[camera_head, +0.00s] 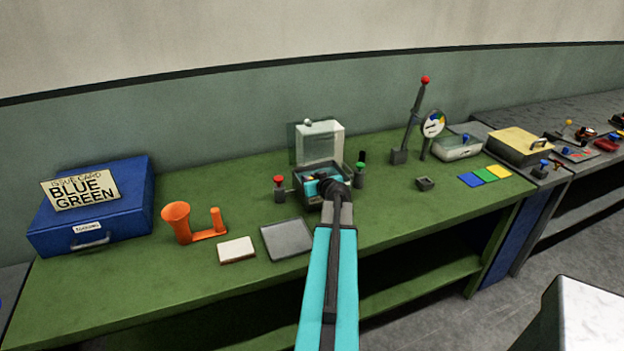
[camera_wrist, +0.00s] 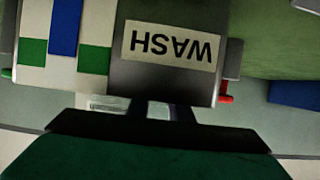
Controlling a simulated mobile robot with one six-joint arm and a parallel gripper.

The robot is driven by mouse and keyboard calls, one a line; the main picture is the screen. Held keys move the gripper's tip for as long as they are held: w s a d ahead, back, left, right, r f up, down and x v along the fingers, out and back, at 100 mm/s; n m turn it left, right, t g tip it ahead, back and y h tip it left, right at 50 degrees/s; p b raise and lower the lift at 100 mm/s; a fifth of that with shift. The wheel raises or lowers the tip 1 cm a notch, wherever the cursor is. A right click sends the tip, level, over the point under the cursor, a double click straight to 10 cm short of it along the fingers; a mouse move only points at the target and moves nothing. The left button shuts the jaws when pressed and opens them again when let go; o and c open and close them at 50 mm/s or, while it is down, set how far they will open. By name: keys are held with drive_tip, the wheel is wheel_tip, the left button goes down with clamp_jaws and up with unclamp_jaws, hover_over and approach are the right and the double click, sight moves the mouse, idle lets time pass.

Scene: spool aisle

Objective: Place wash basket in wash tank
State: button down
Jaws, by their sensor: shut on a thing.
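The wash tank (camera_head: 313,201) is a dark open box on the green bench, with a pale clear lid (camera_head: 319,146) raised behind it. In the wrist view its WASH label (camera_wrist: 171,45) shows upside down, beside a white panel with blue and green blocks (camera_wrist: 64,28). My gripper (camera_head: 325,187) is at the tank's opening, and its dark fingers (camera_wrist: 165,108) show in the wrist view. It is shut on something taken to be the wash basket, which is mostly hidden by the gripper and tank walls. I cannot tell whether the basket touches the tank floor.
A red-topped post (camera_head: 279,188) and a green-topped post (camera_head: 360,174) flank the tank closely. A grey tray (camera_head: 287,239), white pad (camera_head: 236,250) and orange holder (camera_head: 179,222) lie left. A tall red-knobbed lever (camera_head: 412,120) stands right.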

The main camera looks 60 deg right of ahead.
drive_tip(key=shift+f, duration=0.1)
drive_tip(key=c, duration=1.9)
unclamp_jaws()
drive_tip(key=shift+o, duration=0.2)
drive_tip(key=shift+r, duration=0.2)
drive_tip(key=shift+v, duration=0.85)
drive_tip(key=v, duration=1)
drive_tip(key=shift+d, duration=0.15)
